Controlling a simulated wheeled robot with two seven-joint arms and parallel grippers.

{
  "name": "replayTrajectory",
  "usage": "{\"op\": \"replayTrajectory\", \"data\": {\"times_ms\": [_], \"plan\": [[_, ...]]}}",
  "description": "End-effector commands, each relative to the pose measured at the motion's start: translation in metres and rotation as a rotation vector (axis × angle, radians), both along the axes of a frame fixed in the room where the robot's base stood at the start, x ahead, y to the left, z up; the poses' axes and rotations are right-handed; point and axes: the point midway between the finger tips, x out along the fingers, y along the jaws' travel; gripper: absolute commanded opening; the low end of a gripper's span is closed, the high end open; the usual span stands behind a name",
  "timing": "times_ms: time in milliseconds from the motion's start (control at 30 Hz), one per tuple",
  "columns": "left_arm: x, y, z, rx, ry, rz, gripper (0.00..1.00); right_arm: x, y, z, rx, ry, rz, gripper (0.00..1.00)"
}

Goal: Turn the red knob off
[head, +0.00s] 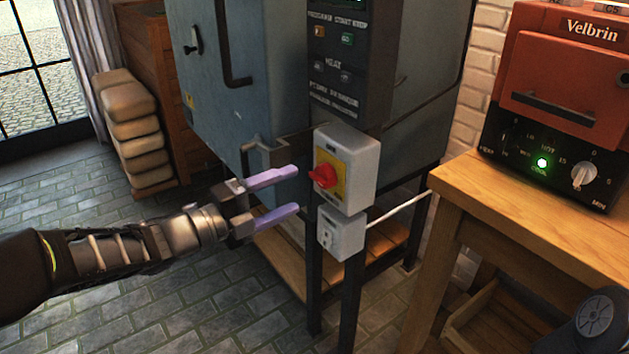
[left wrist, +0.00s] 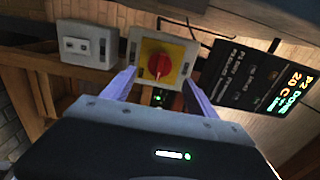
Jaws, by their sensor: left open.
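The red knob (head: 324,176) sits on a yellow plate on the front of a grey switch box (head: 358,163), fixed to the kiln's front post. My left gripper (head: 285,191) is open, with its two lilac fingers pointing at the switch box from the left. The fingertips look short of the knob, and nothing is between them. In the left wrist view the red knob (left wrist: 158,66) lies ahead, between and beyond the two fingers (left wrist: 160,88).
A grey socket box (head: 341,233) hangs just below the switch box. The blue-grey kiln (head: 235,90) stands behind, with a latch handle near my fingers. A wooden table (head: 530,215) with a red oven (head: 560,80) is at the right. The brick floor at left is clear.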

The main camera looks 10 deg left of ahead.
Motion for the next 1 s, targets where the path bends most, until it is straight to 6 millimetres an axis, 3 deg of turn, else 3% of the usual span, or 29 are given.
{"op": "replayTrajectory", "data": {"times_ms": [433, 800, 1000], "plan": [[0.048, -0.04, -0.001, -0.001, 0.001, 0.0, 0.67, 0.002, -0.002, -0.008, -0.002, -0.002, -0.004, 0.0], [0.054, -0.045, 0.0, 0.0, 0.001, 0.001, 0.67, 0.002, -0.002, -0.008, -0.003, -0.003, -0.005, 0.0], [0.054, -0.044, 0.0, 0.0, 0.001, 0.002, 0.52, 0.002, -0.002, -0.008, -0.003, -0.003, -0.005, 0.0]]}}
